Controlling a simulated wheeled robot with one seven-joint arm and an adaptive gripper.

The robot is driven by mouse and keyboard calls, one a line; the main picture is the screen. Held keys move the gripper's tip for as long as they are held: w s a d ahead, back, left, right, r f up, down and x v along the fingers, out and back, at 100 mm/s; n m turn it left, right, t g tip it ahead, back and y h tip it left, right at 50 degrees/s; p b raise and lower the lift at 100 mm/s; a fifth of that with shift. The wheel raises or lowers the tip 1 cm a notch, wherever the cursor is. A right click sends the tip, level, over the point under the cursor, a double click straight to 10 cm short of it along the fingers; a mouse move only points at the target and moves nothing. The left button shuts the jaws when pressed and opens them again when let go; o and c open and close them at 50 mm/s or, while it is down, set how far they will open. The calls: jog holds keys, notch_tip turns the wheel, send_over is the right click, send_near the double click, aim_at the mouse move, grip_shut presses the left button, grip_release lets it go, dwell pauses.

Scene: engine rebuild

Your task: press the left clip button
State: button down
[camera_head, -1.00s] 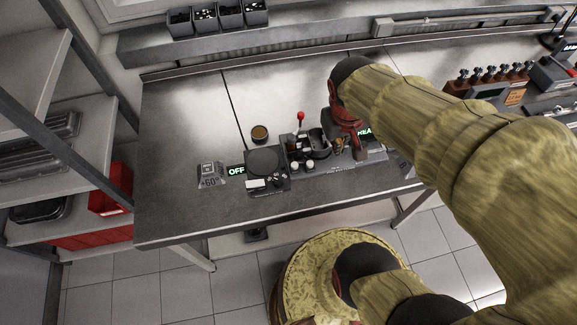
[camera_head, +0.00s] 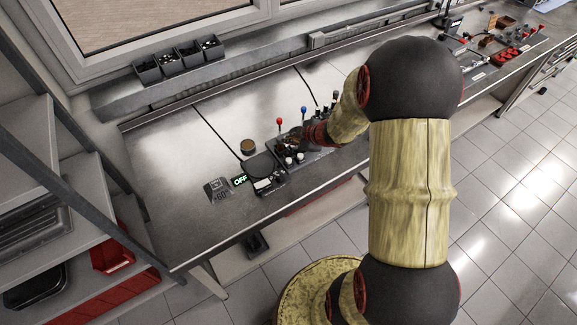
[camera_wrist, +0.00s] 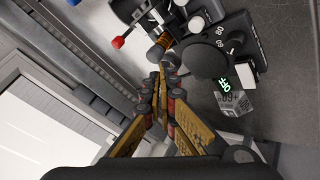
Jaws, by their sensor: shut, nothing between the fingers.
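A low bench device carries a round dark plate (camera_head: 259,166), small white-topped knobs (camera_head: 294,159) and upright levers with a red knob (camera_head: 279,121) and a blue knob (camera_head: 304,109). In the wrist view the round plate (camera_wrist: 205,58) lies right of my fingers, a white-topped knob (camera_wrist: 197,24) above right, and the red knob (camera_wrist: 118,42) upper left. My gripper (camera_wrist: 167,72) is shut with no object visible in it, its tips in front of the device. Whether they touch anything cannot be told. I cannot make out which part is the left clip button.
A short round tin (camera_head: 247,146) stands behind the plate. Small bins (camera_head: 180,60) sit on the back ledge. The left part of the steel bench (camera_head: 165,165) is clear.

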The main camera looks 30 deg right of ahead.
jog(key=shift+w+a+r+y, duration=0.25)
jog(key=shift+w+a+y, duration=0.05)
jog(key=shift+a, duration=0.2)
jog(key=shift+f, duration=0.1)
jog(key=b, duration=0.8)
send_over(287, 161)
notch_tip(287, 161, down, 7)
jog(key=shift+s+f, duration=0.1)
jog(key=shift+d+f+b, duration=0.1)
jog(key=shift+f+b, duration=0.25)
jog(key=shift+f, duration=0.35)
dwell(0.4)
jog(key=shift+f, duration=0.4)
